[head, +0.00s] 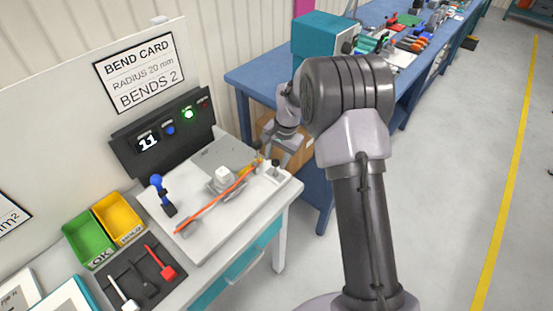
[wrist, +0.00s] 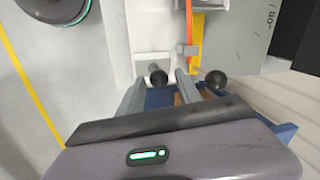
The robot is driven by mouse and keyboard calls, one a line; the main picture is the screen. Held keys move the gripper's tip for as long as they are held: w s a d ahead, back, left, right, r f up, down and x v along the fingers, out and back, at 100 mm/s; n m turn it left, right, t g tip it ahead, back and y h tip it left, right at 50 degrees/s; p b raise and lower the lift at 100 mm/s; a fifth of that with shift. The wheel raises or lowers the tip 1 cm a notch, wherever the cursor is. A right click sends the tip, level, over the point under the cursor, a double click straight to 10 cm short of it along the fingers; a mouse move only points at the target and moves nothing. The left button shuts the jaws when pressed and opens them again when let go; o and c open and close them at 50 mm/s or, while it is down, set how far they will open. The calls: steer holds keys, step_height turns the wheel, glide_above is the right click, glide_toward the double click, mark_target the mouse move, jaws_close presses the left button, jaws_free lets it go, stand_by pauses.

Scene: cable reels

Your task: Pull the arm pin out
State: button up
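A black ball-topped pin (wrist: 158,76) shows between my gripper's fingertips in the wrist view, in front of a small white block (wrist: 152,63). A second black knob (wrist: 216,80) is just outside the right finger, close to the yellow strip of the bending arm (wrist: 197,25). I cannot tell for sure which of the two is the arm pin. My gripper (head: 277,153) is over the right end of the white bending plate (head: 215,232) in the head view. Its fingers look apart, with gaps beside the first knob. The pin shafts are mostly hidden.
An orange cable (head: 212,204) runs across the plate past a white-topped former (head: 222,174). A blue-handled clamp (head: 157,183) stands at left. Green (head: 84,243) and yellow (head: 118,218) bins are at the bench's left. A blue workbench (head: 262,84) stands behind my gripper.

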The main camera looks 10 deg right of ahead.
stand_by(0.3)
step_height(320, 180, up, 17)
steer(key=s+d+p, duration=0.2)
steer(key=p, duration=0.2)
steer(key=shift+s+d, duration=0.15)
steer(key=shift+d, duration=0.05)
